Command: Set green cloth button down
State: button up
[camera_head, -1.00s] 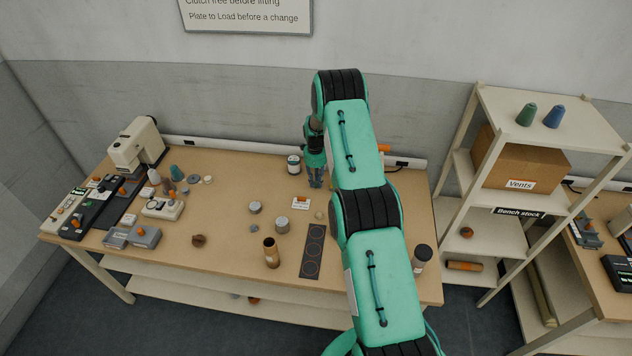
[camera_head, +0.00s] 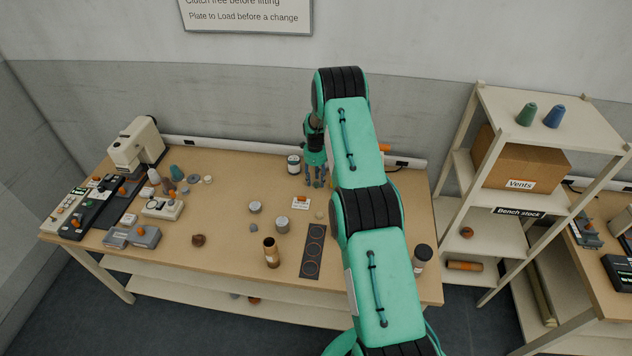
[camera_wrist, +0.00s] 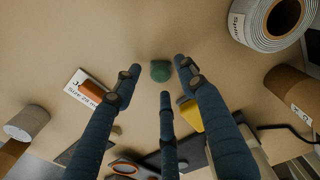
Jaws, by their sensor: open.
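The green cloth button (camera_wrist: 160,71) rests on the tan tabletop (camera_wrist: 150,25) in the wrist view. It lies between the spread fingertips of my gripper (camera_wrist: 159,75), with small gaps visible around it. My gripper is open and holds nothing. In the head view my gripper (camera_head: 316,184) is low over the back right part of the bench, and the button cannot be made out there.
A white card with an orange piece (camera_wrist: 91,91) lies left, and a yellow object (camera_wrist: 190,114) is partly behind a finger. Bare tabletop lies around the button.

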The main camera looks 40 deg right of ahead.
aim_at(315, 182)
notch_tip(315, 182, up, 11)
jog(key=shift+w, duration=0.15)
dwell(0.4)
dwell(0.4)
